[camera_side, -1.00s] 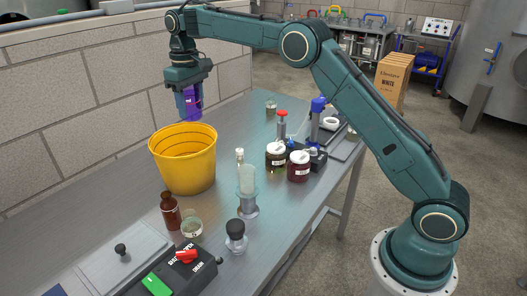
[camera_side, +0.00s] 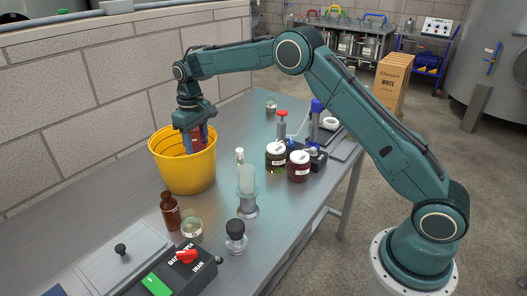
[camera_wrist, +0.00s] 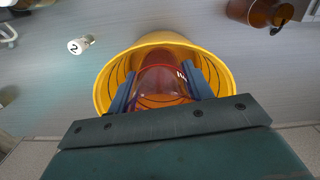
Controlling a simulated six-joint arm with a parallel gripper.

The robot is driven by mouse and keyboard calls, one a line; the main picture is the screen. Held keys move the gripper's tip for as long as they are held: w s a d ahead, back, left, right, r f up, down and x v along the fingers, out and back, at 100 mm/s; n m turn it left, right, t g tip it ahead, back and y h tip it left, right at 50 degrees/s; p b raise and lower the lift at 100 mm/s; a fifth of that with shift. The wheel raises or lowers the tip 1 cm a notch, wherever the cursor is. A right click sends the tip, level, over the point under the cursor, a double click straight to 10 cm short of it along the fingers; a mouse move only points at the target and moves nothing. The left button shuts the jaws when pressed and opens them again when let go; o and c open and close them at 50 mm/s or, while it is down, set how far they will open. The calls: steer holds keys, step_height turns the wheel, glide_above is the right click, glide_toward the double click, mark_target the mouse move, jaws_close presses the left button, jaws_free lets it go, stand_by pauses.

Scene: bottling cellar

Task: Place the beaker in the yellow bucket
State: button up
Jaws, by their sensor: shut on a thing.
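The yellow bucket (camera_side: 184,172) stands on the metal bench near the wall; its rim also shows in the wrist view (camera_wrist: 226,85). My gripper (camera_side: 193,140) points down with its fingers inside the bucket's mouth. In the wrist view my gripper (camera_wrist: 163,88) is shut on the beaker (camera_wrist: 160,82), a clear reddish-tinted vessel with a white mark, held between the two blue fingers. The beaker is inside the rim. In the side view its lower part is hidden by the bucket wall, and I cannot tell whether it touches the bottom.
A brown bottle (camera_side: 170,211) and a small glass jar (camera_side: 192,229) stand in front of the bucket. A glass cylinder (camera_side: 247,190), a black-topped flask (camera_side: 236,237) and two dark jars (camera_side: 298,166) stand to the right. A control box (camera_side: 172,272) is nearest.

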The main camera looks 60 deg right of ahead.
steer(key=shift+f, duration=2)
steer(key=o, duration=1)
steer(key=shift+c, duration=0.2)
steer(key=shift+r, duration=0.1)
step_height(320, 180, up, 12)
